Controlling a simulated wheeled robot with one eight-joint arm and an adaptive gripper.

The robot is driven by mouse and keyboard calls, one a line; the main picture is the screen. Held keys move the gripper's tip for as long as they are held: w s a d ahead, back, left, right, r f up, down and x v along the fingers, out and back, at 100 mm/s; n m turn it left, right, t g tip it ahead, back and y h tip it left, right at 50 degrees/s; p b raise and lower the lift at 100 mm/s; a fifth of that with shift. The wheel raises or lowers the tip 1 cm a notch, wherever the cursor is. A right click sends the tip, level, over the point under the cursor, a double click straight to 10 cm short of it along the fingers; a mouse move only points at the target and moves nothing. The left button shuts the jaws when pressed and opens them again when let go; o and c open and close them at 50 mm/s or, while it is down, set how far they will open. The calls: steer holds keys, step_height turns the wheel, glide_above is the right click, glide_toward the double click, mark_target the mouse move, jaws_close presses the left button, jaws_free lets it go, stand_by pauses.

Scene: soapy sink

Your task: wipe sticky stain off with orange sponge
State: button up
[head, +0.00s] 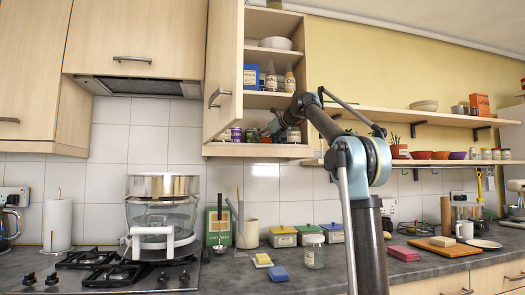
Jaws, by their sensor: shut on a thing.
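My gripper (273,130) is inside the open upper cabinet, low over its bottom shelf. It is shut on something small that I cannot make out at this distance. I cannot clearly identify the orange sponge. A small orange-tan piece (442,241) lies on the wooden board at the right of the counter, but I cannot tell what it is. I cannot make out a sticky stain.
The cabinet door (222,75) stands open left of my gripper. Small jars (293,135) stand close by on the bottom shelf. Wall shelves (410,118) extend right.

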steer(key=shift+s+d+f, duration=0.1)
steer(key=shift+s+d, duration=0.2)
steer(key=shift+s, duration=0.7)
steer(key=shift+s+d, duration=0.3)
steer(key=shift+s, duration=0.65)
steer(key=shift+s+d+f, duration=0.1)
steer(key=shift+s+d, duration=0.2)
steer(key=shift+s, duration=0.7)
steer(key=shift+r, duration=0.1)
steer(key=shift+r, duration=2.25)
steer(key=shift+r, duration=2)
